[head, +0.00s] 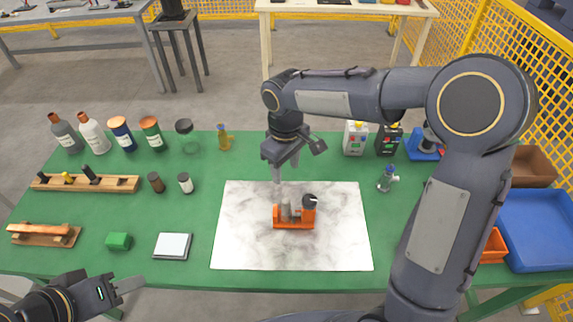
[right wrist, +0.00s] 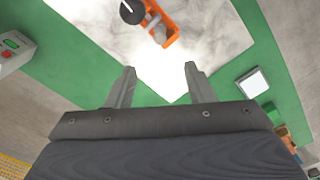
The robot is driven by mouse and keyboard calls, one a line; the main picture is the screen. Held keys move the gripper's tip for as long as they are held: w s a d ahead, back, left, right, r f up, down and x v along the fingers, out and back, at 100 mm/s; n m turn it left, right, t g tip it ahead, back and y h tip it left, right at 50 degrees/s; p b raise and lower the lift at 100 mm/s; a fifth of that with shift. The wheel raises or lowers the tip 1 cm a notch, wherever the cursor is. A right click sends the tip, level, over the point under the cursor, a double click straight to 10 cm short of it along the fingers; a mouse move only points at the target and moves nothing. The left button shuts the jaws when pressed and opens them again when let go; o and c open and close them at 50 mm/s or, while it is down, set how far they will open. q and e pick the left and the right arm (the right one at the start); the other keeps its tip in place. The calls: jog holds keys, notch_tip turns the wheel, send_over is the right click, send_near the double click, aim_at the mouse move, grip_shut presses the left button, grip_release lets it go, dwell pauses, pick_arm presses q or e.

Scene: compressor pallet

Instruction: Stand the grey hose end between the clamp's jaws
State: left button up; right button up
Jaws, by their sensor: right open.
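The orange clamp (head: 293,223) sits on the white marbled mat, with a black knob at its right end. It also shows at the top of the right wrist view (right wrist: 172,34). The grey hose end (head: 285,211) appears upright in the clamp, between its orange ends; its exact seating is too small to tell. My right gripper (head: 292,165) is open and empty, above and behind the clamp, pointing down. In the right wrist view its fingers (right wrist: 160,72) are apart with nothing between them. My left gripper (head: 128,298) is open and empty at the lower left, off the table's front edge.
The mat (head: 340,250) is otherwise clear. Bottles (head: 93,134) and a wooden rack (head: 85,184) stand left. A green block (head: 118,241) and a white-topped pad (head: 173,246) lie front left. Control boxes (head: 355,138), a small valve (head: 387,178) and a blue tray (head: 540,230) are right.

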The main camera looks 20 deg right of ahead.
jog(key=s+d+r+m+t+y, duration=0.1)
jog(key=s+d+r+m, duration=0.15)
jog(key=s+d, duration=0.2)
jog(key=s+d+r+m+t+y, duration=0.1)
jog(key=s+d+r, duration=0.25)
jog(key=s, duration=0.25)
jog(key=s+f+m+t+y, duration=0.1)
jog(key=s+m+t, duration=0.2)
jog(key=s, duration=0.8)
jog(key=shift+s+a+m+t+y, duration=0.2)
jog(key=shift+s+m+t+y, duration=0.15)
jog(key=shift+m, duration=0.8)
